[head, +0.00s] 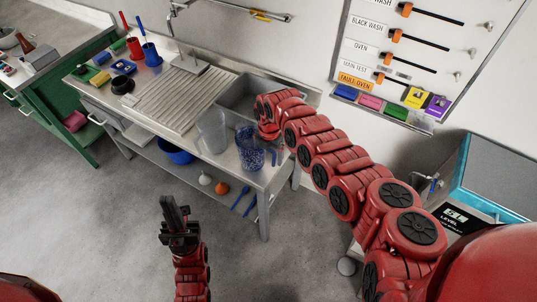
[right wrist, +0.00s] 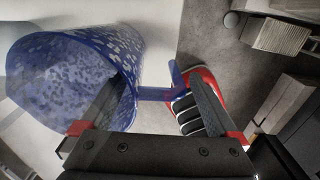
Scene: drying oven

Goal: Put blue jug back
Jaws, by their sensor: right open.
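The blue speckled jug (head: 249,150) stands upright on the right end of the steel sink bench (head: 186,116), beside a clear jug (head: 212,132). Its handle points right. The right wrist view shows the jug (right wrist: 62,78) large at left, with the blue handle (right wrist: 158,94) reaching between the fingers of my right gripper (right wrist: 162,98). That gripper is open, with one finger on each side of the handle; I cannot tell whether either touches it. In the head view my right arm hides most of this gripper. My left gripper (head: 178,222) is above the floor, away from the bench; its finger gap is unclear.
The sink basin (head: 238,97) is behind the jugs. A blue bowl (head: 176,152) and flasks (head: 221,187) are on the shelf below. A teal-edged container (head: 490,185) stands at right. The floor in front of the bench is clear.

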